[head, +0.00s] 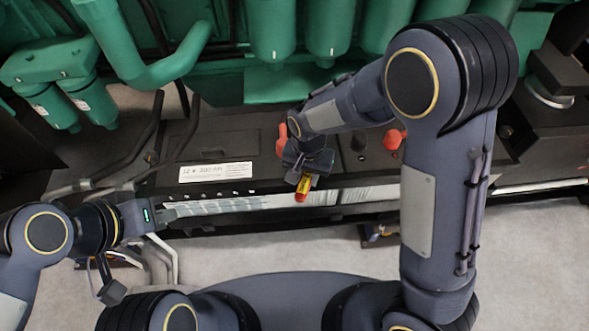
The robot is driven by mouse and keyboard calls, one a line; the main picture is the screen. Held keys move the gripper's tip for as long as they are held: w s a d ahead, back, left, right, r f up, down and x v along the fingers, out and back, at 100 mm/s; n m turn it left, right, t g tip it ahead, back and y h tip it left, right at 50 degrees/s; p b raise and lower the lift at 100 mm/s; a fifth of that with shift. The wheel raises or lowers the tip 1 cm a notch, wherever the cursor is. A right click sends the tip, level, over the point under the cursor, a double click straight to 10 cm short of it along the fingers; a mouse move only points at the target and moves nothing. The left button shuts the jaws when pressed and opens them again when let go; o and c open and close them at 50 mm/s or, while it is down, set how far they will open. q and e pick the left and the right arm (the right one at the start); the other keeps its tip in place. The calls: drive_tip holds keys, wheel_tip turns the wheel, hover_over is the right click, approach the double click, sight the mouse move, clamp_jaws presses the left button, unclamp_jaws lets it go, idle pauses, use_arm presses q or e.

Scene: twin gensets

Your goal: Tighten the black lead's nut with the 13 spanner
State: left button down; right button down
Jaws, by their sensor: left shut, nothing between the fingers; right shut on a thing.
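My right gripper (306,172) is shut on a tool with a yellow and red handle (303,188), in front of the battery's front edge. The tool's other end is hidden, so I cannot tell its size or whether it touches a nut. My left gripper (164,214) is shut and empty at the battery's front left, apart from the tool. The dark battery (225,150) carries a white label (215,172). A black lead (153,132) runs down to the battery's left end. Its nut is too small to make out.
Red terminal covers (394,138) show on the battery top, one partly behind my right gripper. Green engine pipes (160,70) and filters (328,35) overhang the back. Grey cables (165,262) hang below my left gripper.

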drive_tip(key=d+n, duration=0.4)
drive_tip(key=d, duration=0.1)
drive_tip(key=d+n, duration=0.2)
drive_tip(key=shift+s+d+n, duration=0.4)
drive_tip(key=shift+f+b, duration=0.15)
drive_tip(key=shift+b, duration=0.15)
drive_tip(key=shift+f, duration=0.1)
idle(0.3)
drive_tip(key=shift+f+b, duration=0.55)
drive_tip(key=shift+f, duration=0.1)
